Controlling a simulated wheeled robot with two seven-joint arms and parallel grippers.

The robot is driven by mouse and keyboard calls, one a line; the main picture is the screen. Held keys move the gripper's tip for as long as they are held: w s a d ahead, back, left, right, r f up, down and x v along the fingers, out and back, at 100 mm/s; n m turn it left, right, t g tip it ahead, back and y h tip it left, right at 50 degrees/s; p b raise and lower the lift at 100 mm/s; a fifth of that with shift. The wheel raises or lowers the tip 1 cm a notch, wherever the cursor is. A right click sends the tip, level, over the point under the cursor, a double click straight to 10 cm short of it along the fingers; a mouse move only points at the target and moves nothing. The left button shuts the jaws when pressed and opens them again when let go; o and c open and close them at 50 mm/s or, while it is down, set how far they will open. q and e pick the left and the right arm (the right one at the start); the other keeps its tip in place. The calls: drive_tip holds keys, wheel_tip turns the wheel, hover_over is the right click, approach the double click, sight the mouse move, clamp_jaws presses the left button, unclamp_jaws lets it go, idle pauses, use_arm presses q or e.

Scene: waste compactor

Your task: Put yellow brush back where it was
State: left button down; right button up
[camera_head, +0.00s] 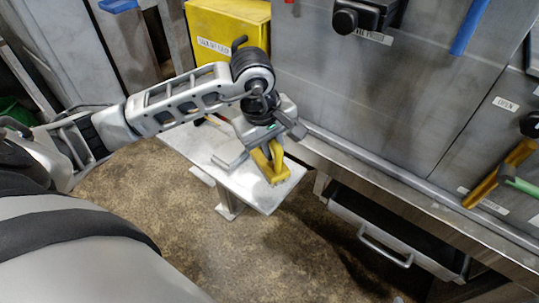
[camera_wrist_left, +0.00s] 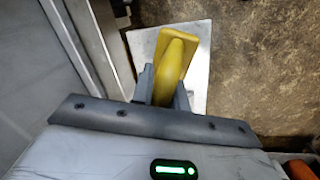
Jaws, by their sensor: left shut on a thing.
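The yellow brush (camera_head: 272,165) is at the end of my left gripper (camera_head: 259,150), over a small light metal shelf (camera_head: 258,197) beside the machine. The left gripper is shut on the brush's handle. In the left wrist view, the brush (camera_wrist_left: 176,56) stands between the two fingers of my left gripper (camera_wrist_left: 163,88), with the pale shelf (camera_wrist_left: 143,42) behind it. I cannot tell whether the brush touches the shelf. My right gripper is not in view.
A yellow box (camera_head: 228,27) with a label is at the back, above the shelf. The steel machine front (camera_head: 400,95) rises to the right, with an open drawer (camera_head: 395,232) below it. The brown floor in front is clear.

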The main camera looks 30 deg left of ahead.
use_arm(q)
drive_tip(key=shift+w+a+f, duration=0.35)
drive_tip(key=shift+a+f, duration=0.05)
drive_tip(key=shift+f, duration=0.25)
drive_tip(key=f, duration=0.3)
drive_tip(key=shift+w+a+p, duration=0.15)
drive_tip(key=shift+a+p, duration=0.15)
drive_tip(key=shift+a, duration=0.05)
drive_tip(key=shift+f, duration=0.55)
drive_tip(key=shift+f+b, duration=0.25)
drive_tip(key=shift+b, duration=0.05)
drive_tip(key=c, duration=1.4)
unclamp_jaws()
drive_tip(key=shift+r, duration=0.1)
